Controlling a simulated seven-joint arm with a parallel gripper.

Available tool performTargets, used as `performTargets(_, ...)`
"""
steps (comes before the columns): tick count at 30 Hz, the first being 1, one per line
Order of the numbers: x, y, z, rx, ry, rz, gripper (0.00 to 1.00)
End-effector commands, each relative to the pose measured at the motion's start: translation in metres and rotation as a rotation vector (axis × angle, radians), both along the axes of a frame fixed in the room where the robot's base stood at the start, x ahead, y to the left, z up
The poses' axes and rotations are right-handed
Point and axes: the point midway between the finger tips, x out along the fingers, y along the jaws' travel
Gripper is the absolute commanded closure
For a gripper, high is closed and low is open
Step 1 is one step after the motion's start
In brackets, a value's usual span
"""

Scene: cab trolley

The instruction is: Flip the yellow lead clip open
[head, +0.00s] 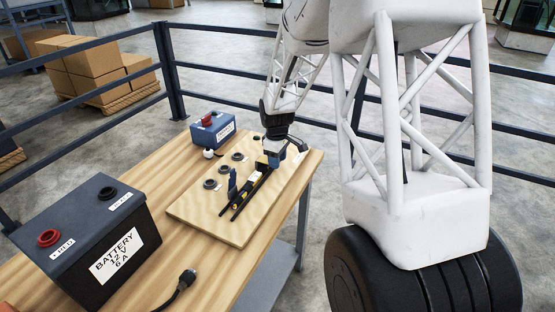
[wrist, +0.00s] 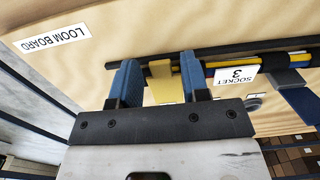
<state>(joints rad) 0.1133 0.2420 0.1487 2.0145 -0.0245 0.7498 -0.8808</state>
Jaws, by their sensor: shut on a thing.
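The yellow lead clip (wrist: 164,84) sits between the two blue fingers of my gripper (wrist: 160,82) in the wrist view, at the black and yellow leads (wrist: 215,62). My gripper is shut on it. In the head view my gripper (head: 272,159) is low over the far end of the leads (head: 249,194) on the wooden loom board (head: 205,222). The clip is mostly hidden there, and I cannot tell how far it is turned.
A dark blue clip (head: 232,183) stands upright at the leads' nearer part. A white "SOCKET 3" label (wrist: 235,75) lies beside the yellow clip. Several black round sockets (head: 224,170) line the board. A battery (head: 92,240) and a blue box (head: 212,131) stand on the bench.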

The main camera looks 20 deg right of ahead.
Motion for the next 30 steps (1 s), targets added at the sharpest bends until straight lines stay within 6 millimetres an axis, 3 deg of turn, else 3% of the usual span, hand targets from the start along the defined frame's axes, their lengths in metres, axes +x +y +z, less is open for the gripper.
performTargets(11, 0.004, 0.005, 0.012, -0.115, 0.113, 0.002, 1.00)
performTargets(30, 0.025, 0.024, 0.043, -0.505, 0.502, 0.000, 1.00)
